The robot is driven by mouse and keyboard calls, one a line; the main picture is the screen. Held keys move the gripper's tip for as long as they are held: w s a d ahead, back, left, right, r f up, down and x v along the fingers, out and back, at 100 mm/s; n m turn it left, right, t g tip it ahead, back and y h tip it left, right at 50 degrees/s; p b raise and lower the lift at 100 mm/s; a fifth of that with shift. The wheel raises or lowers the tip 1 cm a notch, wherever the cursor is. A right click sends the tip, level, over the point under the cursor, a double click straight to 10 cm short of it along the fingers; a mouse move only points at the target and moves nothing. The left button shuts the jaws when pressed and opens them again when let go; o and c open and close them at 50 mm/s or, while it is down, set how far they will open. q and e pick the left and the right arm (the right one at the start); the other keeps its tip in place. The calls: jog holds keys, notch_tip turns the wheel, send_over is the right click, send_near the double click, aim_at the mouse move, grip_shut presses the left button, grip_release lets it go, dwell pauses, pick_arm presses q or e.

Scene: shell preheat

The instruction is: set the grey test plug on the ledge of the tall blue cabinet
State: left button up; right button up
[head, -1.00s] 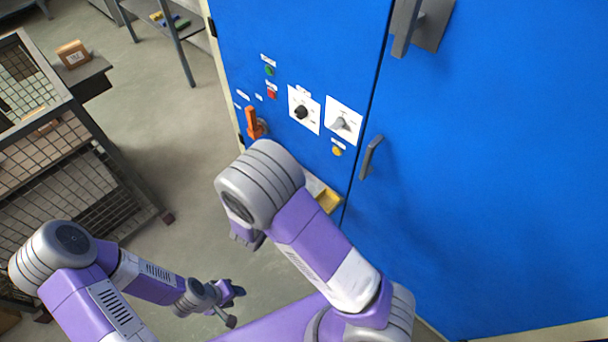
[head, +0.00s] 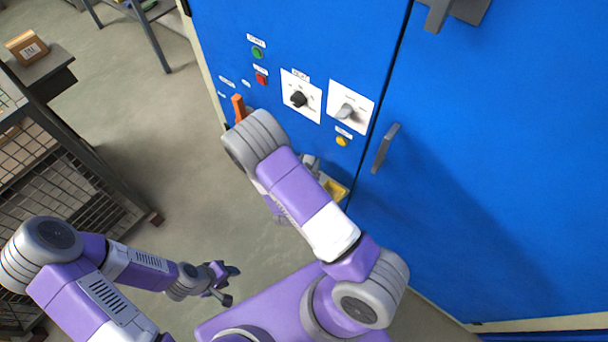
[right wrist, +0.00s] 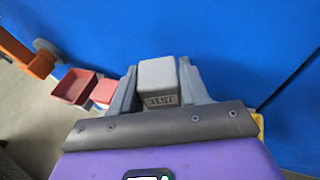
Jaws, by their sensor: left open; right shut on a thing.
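The grey test plug (right wrist: 158,84), a small block with dark lettering on its face, is in the right wrist view between the two fingers of my right gripper (right wrist: 158,68), which is shut on it. Blue cabinet wall lies beyond the plug. The tall blue cabinet (head: 480,150) fills the right of the head view. A yellow piece (head: 334,188) shows low on its front, probably at the ledge; my right arm hides much of that area. It also shows in part at the right wrist view's right edge (right wrist: 259,122). My left gripper (head: 229,283) is open and empty above the floor.
The cabinet front carries an orange handle (head: 238,108), two dials, small buttons and a grey door handle (head: 385,148). Red bins (right wrist: 75,86) show at left in the wrist view. A mesh cage (head: 60,170) stands at left; the floor between is clear.

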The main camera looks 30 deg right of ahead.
notch_tip(320, 180, down, 6)
jog(key=shift+f+b, duration=0.25)
jog(key=shift+b, duration=0.8)
jog(key=shift+r, duration=0.1)
jog(key=shift+f, duration=0.25)
jog(key=o, duration=1.2)
jog(key=shift+c, duration=0.2)
jog(key=shift+r, duration=0.1)
jog(key=shift+r, duration=0.1)
